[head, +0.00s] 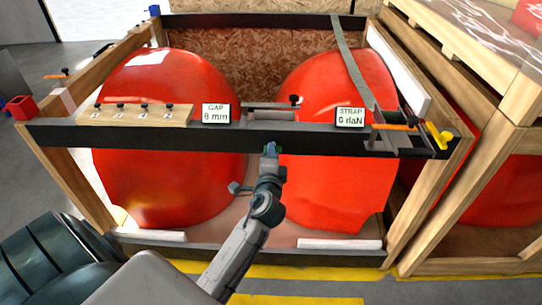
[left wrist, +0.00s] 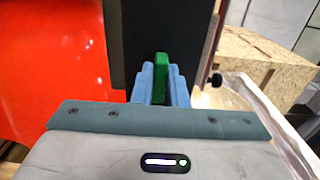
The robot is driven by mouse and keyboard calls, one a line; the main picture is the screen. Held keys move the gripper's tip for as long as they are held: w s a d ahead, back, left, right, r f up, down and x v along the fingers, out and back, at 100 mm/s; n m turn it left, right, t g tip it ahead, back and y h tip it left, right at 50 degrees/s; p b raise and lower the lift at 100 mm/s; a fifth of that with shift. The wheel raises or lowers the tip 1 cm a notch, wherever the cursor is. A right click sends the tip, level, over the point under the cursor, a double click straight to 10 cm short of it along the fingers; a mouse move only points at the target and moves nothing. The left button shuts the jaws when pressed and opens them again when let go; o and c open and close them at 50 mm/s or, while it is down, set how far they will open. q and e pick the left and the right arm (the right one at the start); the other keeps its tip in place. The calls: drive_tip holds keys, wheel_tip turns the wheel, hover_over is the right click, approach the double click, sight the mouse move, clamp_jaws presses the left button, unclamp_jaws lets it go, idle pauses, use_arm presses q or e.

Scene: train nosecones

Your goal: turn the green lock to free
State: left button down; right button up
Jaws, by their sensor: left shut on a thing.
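The green lock (left wrist: 161,72) is a small upright green bar in the left wrist view, pinched between the two blue fingers of my left gripper (left wrist: 155,88). It stands in front of a dark beam (left wrist: 135,35). In the head view my left gripper (head: 271,149) reaches up to the front rail's lower edge, between the two red nosecones, and its fingers hide most of the lock. I cannot tell from the head view how far the lock is turned. My right gripper is not in view.
Two red nosecones (head: 165,150) and (head: 335,170) sit in a wooden crate behind the dark front rail (head: 70,134). Signs read GAP 8 mm (head: 216,114) and STRAP 0 daN (head: 350,117). A yellow knob (head: 439,135) is at the rail's right end. Another crate (head: 480,120) stands close on the right.

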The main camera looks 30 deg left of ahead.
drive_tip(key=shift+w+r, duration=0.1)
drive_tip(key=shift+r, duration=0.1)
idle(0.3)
use_arm(q)
drive_tip(key=c, duration=1.4)
unclamp_jaws()
drive_tip(key=shift+c, duration=0.2)
